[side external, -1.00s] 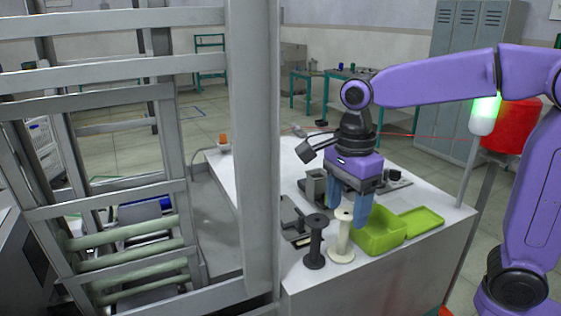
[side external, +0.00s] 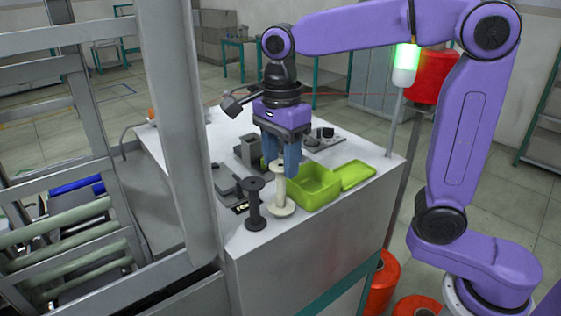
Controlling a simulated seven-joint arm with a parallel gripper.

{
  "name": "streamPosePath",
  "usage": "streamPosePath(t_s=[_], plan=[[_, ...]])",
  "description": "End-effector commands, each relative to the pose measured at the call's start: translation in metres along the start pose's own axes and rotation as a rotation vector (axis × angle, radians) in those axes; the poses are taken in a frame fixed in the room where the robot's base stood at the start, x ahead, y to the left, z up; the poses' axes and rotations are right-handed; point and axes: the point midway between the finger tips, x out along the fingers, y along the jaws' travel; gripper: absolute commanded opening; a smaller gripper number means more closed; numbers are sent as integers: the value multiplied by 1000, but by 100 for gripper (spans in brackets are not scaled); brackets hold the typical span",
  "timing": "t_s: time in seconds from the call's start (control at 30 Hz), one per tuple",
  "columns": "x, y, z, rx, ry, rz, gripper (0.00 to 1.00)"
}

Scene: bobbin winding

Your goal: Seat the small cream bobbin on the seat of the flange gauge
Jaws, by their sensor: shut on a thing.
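The cream bobbin (side external: 280,192) is upright at the front of the grey table, between a black bobbin and a green box. My gripper (side external: 281,174) points straight down with its blue fingers on either side of the bobbin's upper part, shut on it. I cannot tell whether its lower flange touches the table. Behind and left of my gripper are a grey upright block (side external: 248,150) and a low dark fixture (side external: 226,181). Which of these is the flange gauge is not clear, and its seat cannot be made out.
The black bobbin (side external: 255,205) stands close left of the cream one. The open green box (side external: 314,189) and its lid (side external: 357,175) lie to the right. A small plate with dark knobs (side external: 323,137) is behind. A grey post (side external: 180,130) rises at the left.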

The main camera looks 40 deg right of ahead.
Motion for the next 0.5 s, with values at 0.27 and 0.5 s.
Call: streamPosePath(t_s=[0.27,0.5], plan=[[-15,0,0,-1,-1,-2,29],[-27,0,0,0,-1,-2,29]])
